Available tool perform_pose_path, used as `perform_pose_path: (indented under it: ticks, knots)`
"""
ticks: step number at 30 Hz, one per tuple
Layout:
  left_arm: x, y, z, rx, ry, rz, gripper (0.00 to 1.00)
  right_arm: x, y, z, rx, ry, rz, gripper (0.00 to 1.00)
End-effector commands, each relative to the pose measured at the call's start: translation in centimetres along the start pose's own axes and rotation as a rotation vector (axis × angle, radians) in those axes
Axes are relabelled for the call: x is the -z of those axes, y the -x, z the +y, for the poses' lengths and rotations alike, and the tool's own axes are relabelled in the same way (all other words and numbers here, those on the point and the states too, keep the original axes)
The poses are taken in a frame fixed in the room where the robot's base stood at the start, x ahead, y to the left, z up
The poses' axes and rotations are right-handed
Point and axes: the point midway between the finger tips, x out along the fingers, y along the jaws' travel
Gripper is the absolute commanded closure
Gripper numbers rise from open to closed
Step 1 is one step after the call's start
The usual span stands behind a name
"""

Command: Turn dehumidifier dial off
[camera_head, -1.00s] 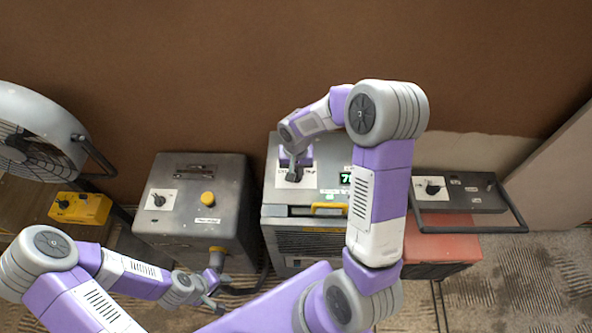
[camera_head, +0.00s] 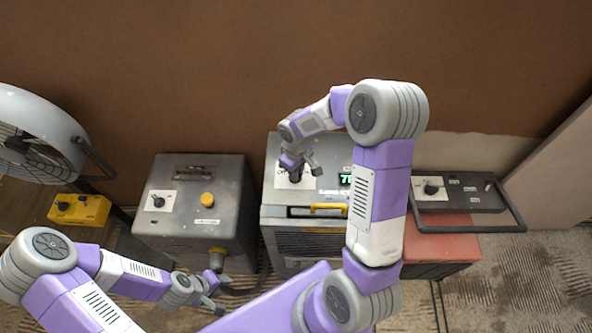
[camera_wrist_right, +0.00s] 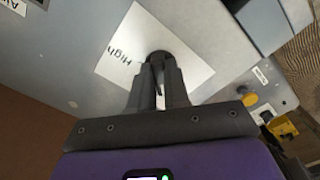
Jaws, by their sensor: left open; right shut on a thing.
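The dehumidifier (camera_head: 275,213) is the light grey box in the middle of the head view, with a green lit display (camera_head: 346,181) and a yellow handle. Its dark dial (camera_wrist_right: 158,60) sits on a white plate (camera_wrist_right: 187,50) marked "High" in the right wrist view. My right gripper (camera_wrist_right: 157,85) is shut on this dial, with a finger on each side. In the head view the right gripper (camera_head: 296,174) covers most of the dial, so its pointer setting cannot be read. My left gripper (camera_head: 214,303) is open and empty, low in front of the dark grey box.
The dark grey box (camera_head: 225,180) with a dial and yellow knob stands left of the dehumidifier. A yellow control box (camera_head: 88,211) and a fan (camera_head: 35,115) are further left. A red unit (camera_head: 445,247) with a dark panel and bar handle stands right. The brown wall is behind.

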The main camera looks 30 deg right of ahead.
Motion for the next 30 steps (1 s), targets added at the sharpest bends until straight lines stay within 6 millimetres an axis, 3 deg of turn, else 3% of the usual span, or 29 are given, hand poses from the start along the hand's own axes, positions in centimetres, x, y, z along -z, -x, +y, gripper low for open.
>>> perform_pose_path:
  ticks: [12, 28, 29, 30]
  knots:
    - [-0.01, 0.31, 0.12, 0.0, 0.0, 0.0, 0.57, 0.03, 0.07, 0.12, -0.001, 0.174, 0.0, 1.0]
    - [-0.01, 0.33, 0.12, 0.0, 0.0, 0.0, 0.57, 0.05, 0.06, 0.13, -0.002, 0.197, 0.001, 1.0]
    - [-0.01, 0.33, 0.12, 0.0, 0.0, 0.0, 0.57, 0.05, 0.06, 0.13, -0.002, 0.197, 0.001, 0.8]
    - [-0.01, 0.33, 0.12, 0.0, 0.0, 0.0, 0.57, 0.05, 0.06, 0.13, -0.001, 0.197, 0.001, 0.73]
